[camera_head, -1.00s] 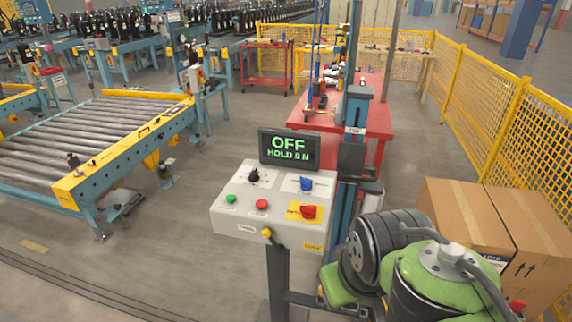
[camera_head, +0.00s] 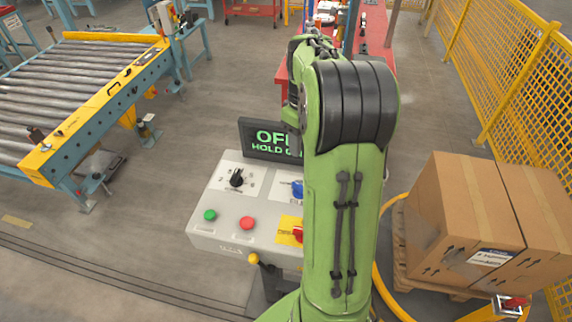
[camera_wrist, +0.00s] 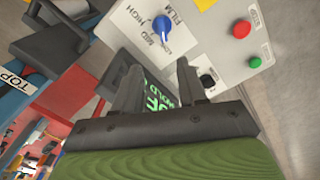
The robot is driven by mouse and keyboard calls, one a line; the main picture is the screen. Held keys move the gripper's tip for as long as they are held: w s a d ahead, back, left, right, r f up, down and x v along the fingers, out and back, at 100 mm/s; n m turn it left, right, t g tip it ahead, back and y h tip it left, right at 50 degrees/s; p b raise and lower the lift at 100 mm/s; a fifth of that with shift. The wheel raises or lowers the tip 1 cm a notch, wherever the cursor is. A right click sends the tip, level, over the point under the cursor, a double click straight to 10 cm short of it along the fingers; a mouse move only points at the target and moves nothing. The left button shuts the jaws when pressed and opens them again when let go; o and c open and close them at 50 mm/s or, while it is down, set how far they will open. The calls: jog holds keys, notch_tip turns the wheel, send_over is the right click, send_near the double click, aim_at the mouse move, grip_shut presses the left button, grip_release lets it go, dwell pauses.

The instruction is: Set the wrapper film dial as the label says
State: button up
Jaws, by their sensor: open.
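The blue film dial (camera_wrist: 163,27) is on the grey control panel (camera_wrist: 215,20), on a white plate marked FILM, HIGH and MID; a third marking is too small to read. Its white mark points down in the wrist view, but I cannot tell at which setting. In the head view the dial (camera_head: 297,188) is partly hidden by my arm. My gripper (camera_wrist: 157,68) is open and empty, with its fingers apart and below the dial in the wrist picture. A white label (camera_head: 490,257) on a cardboard box is unreadable.
The panel also bears a black knob (camera_head: 236,178), a green button (camera_head: 210,215), a red button (camera_head: 247,223) and a red switch (camera_head: 298,234) on yellow. The display (camera_head: 262,140) above reads OFF and HOLD. Boxes (camera_head: 455,210) and a yellow fence (camera_head: 515,90) stand right.

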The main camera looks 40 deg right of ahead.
jog(key=b, duration=0.1)
send_over(300, 185)
notch_tip(300, 185, down, 5)
notch_tip(300, 185, down, 10)
jog(key=shift+f+b, duration=0.2)
jog(key=shift+b, duration=0.3)
grip_shut()
